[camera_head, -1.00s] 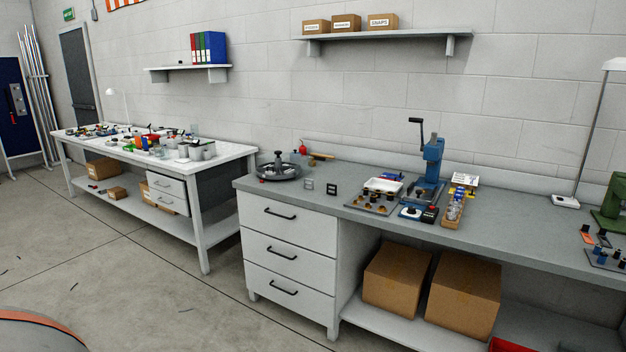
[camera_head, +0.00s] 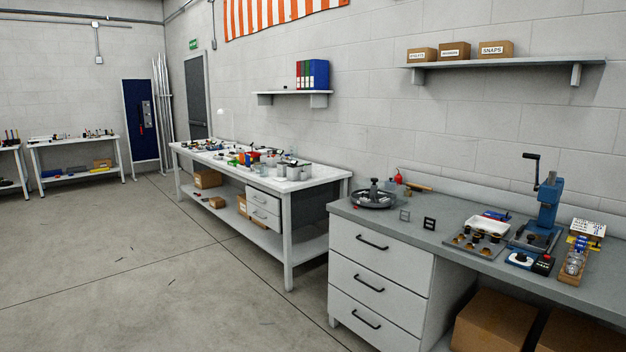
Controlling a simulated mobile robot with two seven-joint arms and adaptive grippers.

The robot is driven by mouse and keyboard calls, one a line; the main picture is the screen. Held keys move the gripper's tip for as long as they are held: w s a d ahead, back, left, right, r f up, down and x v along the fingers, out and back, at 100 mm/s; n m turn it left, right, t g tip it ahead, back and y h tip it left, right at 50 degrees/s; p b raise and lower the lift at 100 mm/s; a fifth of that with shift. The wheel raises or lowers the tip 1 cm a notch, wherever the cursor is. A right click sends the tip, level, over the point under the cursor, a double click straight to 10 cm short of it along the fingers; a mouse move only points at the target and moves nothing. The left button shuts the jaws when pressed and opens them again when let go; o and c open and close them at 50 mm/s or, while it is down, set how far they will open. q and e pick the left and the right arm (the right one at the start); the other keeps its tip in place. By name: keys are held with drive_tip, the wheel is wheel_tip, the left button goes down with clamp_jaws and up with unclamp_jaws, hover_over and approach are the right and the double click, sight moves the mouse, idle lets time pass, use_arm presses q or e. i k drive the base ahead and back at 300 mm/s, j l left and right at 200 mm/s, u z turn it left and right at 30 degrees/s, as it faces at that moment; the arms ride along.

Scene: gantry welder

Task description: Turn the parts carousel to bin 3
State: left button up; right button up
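The parts carousel (camera_head: 373,199) is a round dark grey tray with a raised centre knob. It sits at the left end of the grey workbench (camera_head: 456,207), near its corner above the drawers. Its bin numbers are too small to read. Neither of my grippers is in view, and nothing touches the carousel.
Two small square frames (camera_head: 430,224), a red bottle (camera_head: 398,177) and a wooden-handled tool (camera_head: 419,187) are near the carousel. A blue press (camera_head: 549,205) stands further right. A white table (camera_head: 318,178) stands to the left. The floor (camera_head: 150,270) in front is open.

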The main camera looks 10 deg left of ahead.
sight(376, 198)
drive_tip(key=i+j+z, duration=0.15)
drive_tip(key=z, duration=0.6)
drive_tip(key=i+j+z, duration=0.35)
drive_tip(key=j, duration=0.2)
drive_tip(key=i+j+z, duration=0.3)
drive_tip(key=j, duration=0.25)
drive_tip(key=i+j, duration=0.1)
drive_tip(key=j, duration=0.25)
drive_tip(key=j+z, duration=0.15)
drive_tip(key=j, duration=0.2)
drive_tip(key=i+j, duration=0.1)
drive_tip(key=j, duration=0.3)
drive_tip(key=i+j, duration=0.15)
drive_tip(key=j, duration=0.2)
drive_tip(key=i+j, duration=0.1)
drive_tip(key=j, duration=0.3)
drive_tip(key=i+j+z, duration=0.1)
drive_tip(key=j, duration=0.3)
drive_tip(key=i+j, duration=0.15)
drive_tip(key=j, duration=0.2)
